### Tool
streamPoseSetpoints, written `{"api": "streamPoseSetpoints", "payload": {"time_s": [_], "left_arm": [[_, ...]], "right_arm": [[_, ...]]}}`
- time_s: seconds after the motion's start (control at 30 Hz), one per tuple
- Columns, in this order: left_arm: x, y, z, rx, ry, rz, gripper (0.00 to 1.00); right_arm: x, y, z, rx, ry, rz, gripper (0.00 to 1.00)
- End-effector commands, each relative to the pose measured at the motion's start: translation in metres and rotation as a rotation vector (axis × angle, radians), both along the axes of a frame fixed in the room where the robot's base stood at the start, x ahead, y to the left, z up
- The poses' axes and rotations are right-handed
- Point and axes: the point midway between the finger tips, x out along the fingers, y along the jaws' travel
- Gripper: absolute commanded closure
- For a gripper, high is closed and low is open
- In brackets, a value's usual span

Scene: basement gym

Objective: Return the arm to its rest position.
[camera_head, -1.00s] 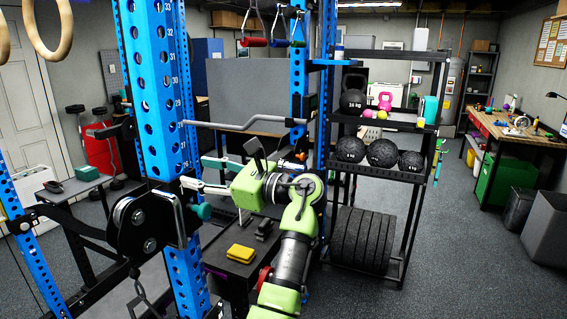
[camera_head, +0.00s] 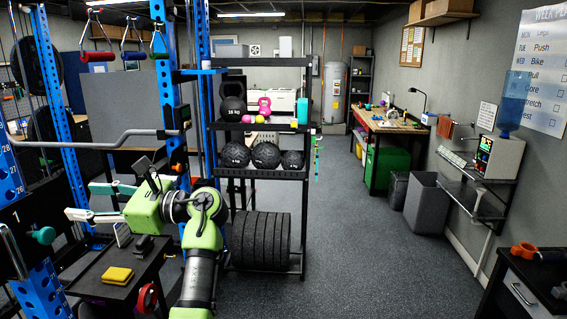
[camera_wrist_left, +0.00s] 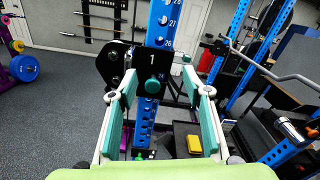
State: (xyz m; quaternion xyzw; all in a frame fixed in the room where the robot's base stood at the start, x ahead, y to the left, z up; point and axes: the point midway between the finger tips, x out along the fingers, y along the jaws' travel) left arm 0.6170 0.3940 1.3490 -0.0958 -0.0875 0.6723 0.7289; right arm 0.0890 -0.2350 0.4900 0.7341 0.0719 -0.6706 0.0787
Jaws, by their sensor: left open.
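My left gripper (camera_head: 78,201) is at the end of my green and grey arm in the head view, in front of the blue rack (camera_head: 172,95). Its two teal and white fingers are spread apart with nothing between them. In the left wrist view the open gripper (camera_wrist_left: 160,78) points toward a blue upright (camera_wrist_left: 145,120) with a black plate marked 1 (camera_wrist_left: 151,70) and a teal knob. I cannot judge the gap to the upright exactly. My right gripper is not in view.
A small black table (camera_head: 88,270) with a yellow block (camera_head: 117,275) stands below the gripper. A black shelf (camera_head: 262,119) with balls and weight plates is right of my arm. Open floor (camera_head: 350,250) lies farther right. A workbench (camera_head: 390,124) stands at the back.

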Motion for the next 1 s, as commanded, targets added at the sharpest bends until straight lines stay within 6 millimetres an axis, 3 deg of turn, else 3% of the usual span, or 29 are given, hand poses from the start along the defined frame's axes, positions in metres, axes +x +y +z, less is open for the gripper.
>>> {"api": "streamPoseSetpoints", "payload": {"time_s": [0.07, 0.37, 0.57, 0.67, 0.77, 0.9, 1.0], "left_arm": [[0.006, 0.0, -0.011, -0.002, 0.002, -0.018, 0.55], [0.035, -0.004, -0.063, -0.031, -0.008, -0.123, 0.55], [0.059, -0.011, -0.125, -0.085, -0.018, -0.226, 0.55], [0.07, -0.016, -0.166, -0.129, -0.027, -0.285, 0.55], [0.08, -0.024, -0.226, -0.2, -0.038, -0.354, 0.55], [0.083, -0.04, -0.33, -0.356, -0.067, -0.446, 0.55], [0.073, -0.055, -0.406, -0.485, -0.093, -0.485, 0.55]], "right_arm": [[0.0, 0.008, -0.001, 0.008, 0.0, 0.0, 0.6], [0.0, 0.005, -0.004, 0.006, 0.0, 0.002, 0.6], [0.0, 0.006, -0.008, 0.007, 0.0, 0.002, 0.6], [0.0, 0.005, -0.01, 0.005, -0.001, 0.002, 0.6], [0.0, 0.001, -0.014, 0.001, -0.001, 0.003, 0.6], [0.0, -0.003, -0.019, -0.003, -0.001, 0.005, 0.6], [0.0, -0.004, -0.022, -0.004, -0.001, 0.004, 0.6]]}}
